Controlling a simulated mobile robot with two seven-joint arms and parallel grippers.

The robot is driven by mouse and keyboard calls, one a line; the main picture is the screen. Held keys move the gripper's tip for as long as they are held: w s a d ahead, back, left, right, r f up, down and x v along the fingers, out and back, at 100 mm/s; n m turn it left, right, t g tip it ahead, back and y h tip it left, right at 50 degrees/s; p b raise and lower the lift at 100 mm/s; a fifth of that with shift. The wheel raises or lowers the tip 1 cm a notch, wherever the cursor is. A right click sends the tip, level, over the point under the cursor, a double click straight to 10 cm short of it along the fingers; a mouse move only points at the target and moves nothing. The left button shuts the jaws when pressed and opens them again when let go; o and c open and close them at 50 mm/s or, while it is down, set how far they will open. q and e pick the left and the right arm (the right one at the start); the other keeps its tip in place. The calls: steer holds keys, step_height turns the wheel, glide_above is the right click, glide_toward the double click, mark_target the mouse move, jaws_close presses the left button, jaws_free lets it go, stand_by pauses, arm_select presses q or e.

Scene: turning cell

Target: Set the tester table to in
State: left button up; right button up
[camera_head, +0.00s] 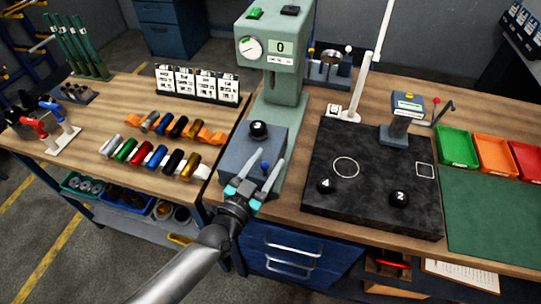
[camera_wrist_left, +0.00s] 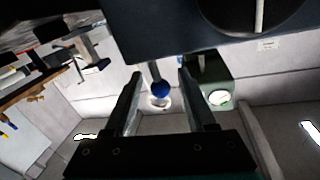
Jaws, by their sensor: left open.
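The green tester (camera_head: 270,50) stands on the bench, with a dial and a display reading 0. Its table is a dark grey block (camera_head: 238,155) on the tester's base, with a black ball (camera_head: 258,129) on top. A small blue ball knob (camera_head: 265,166) is at the block's front. My left gripper (camera_head: 266,170) is open, its two fingers on either side of the blue knob. My right gripper is out of view.
A black plate (camera_head: 370,215) with numbered black balls lies right of the tester. A rack of colored cylinders (camera_head: 150,158) lies to the left. Green (camera_head: 457,147), orange and red trays stand at the right. Blue drawers (camera_head: 290,250) are below the bench.

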arm_select(q)
steer(key=shift+x, duration=1.15)
steer(key=shift+c, duration=0.2)
jaws_close()
stand_by(0.5)
